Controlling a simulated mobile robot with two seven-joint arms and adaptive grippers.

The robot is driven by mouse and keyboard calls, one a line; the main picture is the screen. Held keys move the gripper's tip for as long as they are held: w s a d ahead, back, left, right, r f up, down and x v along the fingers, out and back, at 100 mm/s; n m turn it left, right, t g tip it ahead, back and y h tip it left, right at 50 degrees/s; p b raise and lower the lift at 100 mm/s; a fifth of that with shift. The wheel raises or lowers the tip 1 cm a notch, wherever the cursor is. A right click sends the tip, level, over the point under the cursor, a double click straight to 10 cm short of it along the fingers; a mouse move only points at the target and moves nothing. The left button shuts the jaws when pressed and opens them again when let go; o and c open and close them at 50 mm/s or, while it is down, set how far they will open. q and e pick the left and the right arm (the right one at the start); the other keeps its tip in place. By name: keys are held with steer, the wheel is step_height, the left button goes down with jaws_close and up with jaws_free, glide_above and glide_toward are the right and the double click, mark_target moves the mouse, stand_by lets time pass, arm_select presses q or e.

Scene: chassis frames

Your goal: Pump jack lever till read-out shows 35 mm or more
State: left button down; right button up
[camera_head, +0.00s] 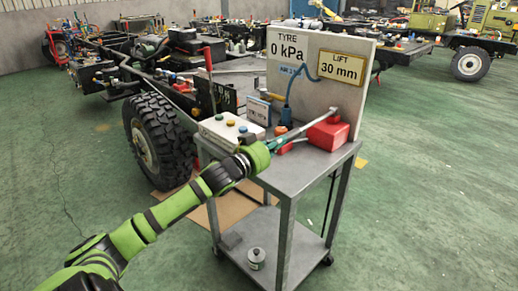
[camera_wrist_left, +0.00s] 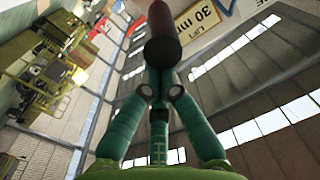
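The red jack (camera_head: 328,133) sits on the grey cart's top, at its right end. Its lever (camera_head: 320,121) slants from the jack toward my left gripper (camera_head: 292,136). In the left wrist view the lever's dark red grip (camera_wrist_left: 163,40) lies end-on at the fingertips (camera_wrist_left: 160,88), which are drawn together on it and partly hidden by it. The lift read-out (camera_head: 341,67) on the panel shows 30 mm; part of it also shows in the left wrist view (camera_wrist_left: 200,20). My right gripper is in neither view.
The grey cart (camera_head: 290,180) also carries a white box with coloured buttons (camera_head: 228,132) and a blue tool (camera_head: 287,112). The panel (camera_head: 350,92) stands behind, reading tyre 0 kPa. A chassis wheel (camera_head: 158,141) is close on the left. The floor to the right is clear.

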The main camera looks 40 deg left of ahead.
arm_select(q)
steer(key=s, duration=0.7)
steer(key=shift+s+a+r, duration=0.25)
steer(key=shift+s+a, duration=0.05)
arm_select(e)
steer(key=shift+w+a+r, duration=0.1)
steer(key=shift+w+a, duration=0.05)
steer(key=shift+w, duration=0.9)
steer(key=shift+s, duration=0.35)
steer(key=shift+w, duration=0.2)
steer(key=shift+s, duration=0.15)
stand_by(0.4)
